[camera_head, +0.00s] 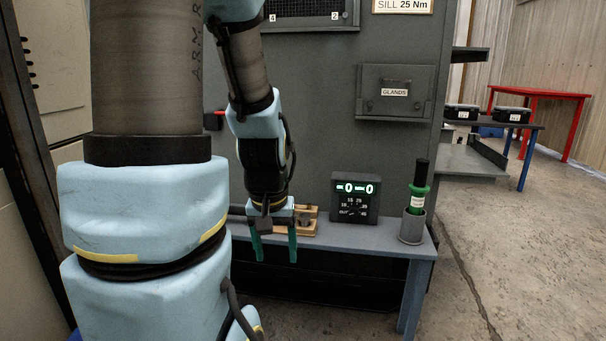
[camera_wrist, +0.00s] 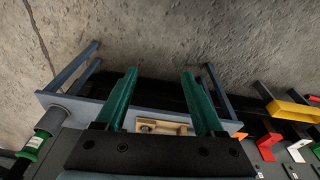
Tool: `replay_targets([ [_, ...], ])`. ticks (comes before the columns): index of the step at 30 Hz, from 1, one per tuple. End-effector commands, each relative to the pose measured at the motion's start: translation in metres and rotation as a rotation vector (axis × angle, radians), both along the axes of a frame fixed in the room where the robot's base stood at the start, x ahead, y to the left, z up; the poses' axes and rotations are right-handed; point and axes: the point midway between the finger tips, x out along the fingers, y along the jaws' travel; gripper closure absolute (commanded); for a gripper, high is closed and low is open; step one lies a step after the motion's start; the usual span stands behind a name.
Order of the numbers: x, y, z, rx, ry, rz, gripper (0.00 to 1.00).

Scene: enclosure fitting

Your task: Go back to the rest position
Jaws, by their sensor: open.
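My gripper (camera_head: 274,250) hangs pointing down in front of the grey-blue bench (camera_head: 385,236), at the bench's left part. Its two green fingers are apart with nothing between them. In the wrist view my gripper (camera_wrist: 160,92) is also open and empty, with the bench edge (camera_wrist: 85,105) and a small wooden block (camera_wrist: 168,128) seen past the fingers. In the head view the wooden block (camera_head: 305,226) sits on the bench just behind my gripper, partly hidden by it. It holds a small metal-looking part.
A dark display box (camera_head: 354,198) and a green bottle-like tool (camera_head: 418,190) in a grey cup (camera_head: 412,227) stand on the bench. The grey enclosure with a GLANDS box (camera_head: 395,92) rises behind. A red table (camera_head: 540,94) stands far right. Floor at right (camera_head: 530,260) is clear.

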Motion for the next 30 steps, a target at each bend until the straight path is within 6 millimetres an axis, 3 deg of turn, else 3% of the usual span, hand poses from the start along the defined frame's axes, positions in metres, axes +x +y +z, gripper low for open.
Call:
replay_targets([
  [3,-0.015,0.015,0.023,0.023,0.033,-0.018,0.30],
  [11,-0.014,0.013,0.075,0.021,0.033,-0.018,0.30],
  [30,-0.014,0.012,0.239,0.021,0.032,-0.017,0.30],
])
